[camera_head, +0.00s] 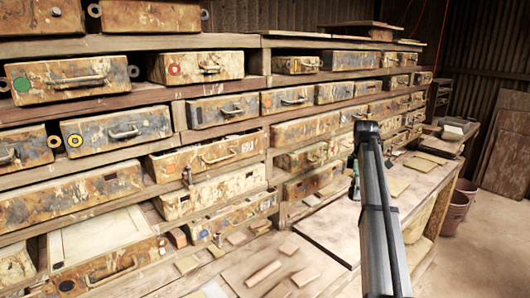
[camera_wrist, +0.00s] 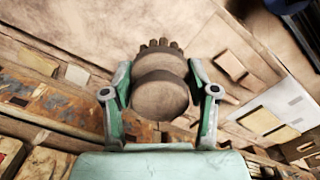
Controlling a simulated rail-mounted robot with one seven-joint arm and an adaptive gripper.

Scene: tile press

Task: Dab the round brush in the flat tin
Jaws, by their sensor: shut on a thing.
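My gripper (camera_wrist: 160,72) is shut on the round brush (camera_wrist: 160,97) in the wrist view. The brush is a brown, rounded body with a row of short dark tufts at its far end, held between the green and grey fingers. Worn wooden bench top lies beyond it. In the head view my arm hides most of the gripper; only a little green shows beside the arm, over the bench, and the brush cannot be made out. I cannot pick out the flat tin for sure in either view.
Shelves of paint-stained cases (camera_head: 214,155) with handles fill the left and back. The wooden bench (camera_head: 318,228) below carries loose tiles and wood pieces, such as a flat block (camera_head: 263,273). Brown buckets (camera_head: 458,205) stand on the floor at right. The floor farther right is clear.

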